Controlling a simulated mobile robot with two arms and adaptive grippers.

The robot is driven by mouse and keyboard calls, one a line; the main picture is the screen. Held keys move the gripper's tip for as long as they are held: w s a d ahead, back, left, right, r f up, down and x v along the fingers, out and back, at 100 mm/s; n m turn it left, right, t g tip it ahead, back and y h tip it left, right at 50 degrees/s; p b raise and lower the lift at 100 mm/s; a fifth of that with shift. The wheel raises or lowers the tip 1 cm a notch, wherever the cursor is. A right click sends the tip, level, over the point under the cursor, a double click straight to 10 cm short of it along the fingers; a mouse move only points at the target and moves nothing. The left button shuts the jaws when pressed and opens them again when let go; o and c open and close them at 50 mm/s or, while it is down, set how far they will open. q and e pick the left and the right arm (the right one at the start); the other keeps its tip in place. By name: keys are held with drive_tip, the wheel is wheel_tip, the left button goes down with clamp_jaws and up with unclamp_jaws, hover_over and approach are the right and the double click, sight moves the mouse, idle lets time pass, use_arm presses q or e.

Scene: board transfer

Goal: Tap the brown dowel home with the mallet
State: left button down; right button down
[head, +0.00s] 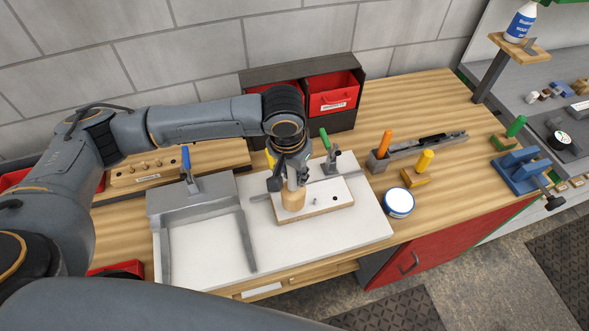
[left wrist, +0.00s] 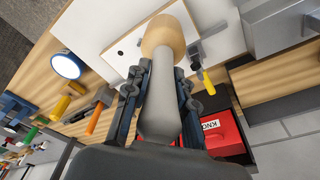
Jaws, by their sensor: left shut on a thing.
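My left gripper (head: 290,178) is shut on the grey handle of the mallet (left wrist: 157,100). The mallet's pale wooden head (head: 292,201) hangs downward over the left part of the white-topped board (head: 338,187). I cannot tell whether the head touches the board. A small peg-like piece (head: 315,201) stands on the board just right of the head, with a dark spot like a hole further right. The piece is too small to name its colour surely, so I cannot tell if it is the brown dowel. The left wrist view also shows the board (left wrist: 127,50) beside the mallet head. My right gripper is out of view.
A grey frame (head: 160,205) with a blue-handled clamp lies left on the white worktop. A green-handled clamp (head: 328,155) stands behind the board. A round white-and-blue tin (head: 399,203) is to its right. Red bins (head: 333,92) stand behind. An orange-handled tool (head: 384,145) stands right.

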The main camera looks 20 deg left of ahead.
use_arm(q)
drive_tip(key=shift+f, duration=0.75)
drive_tip(key=shift+s, duration=0.1)
drive_tip(key=shift+r, duration=0.15)
drive_tip(key=shift+r+p, duration=0.3)
drive_tip(key=shift+r, duration=0.75)
drive_tip(key=shift+f+b, duration=0.35)
drive_tip(key=shift+f, duration=0.9)
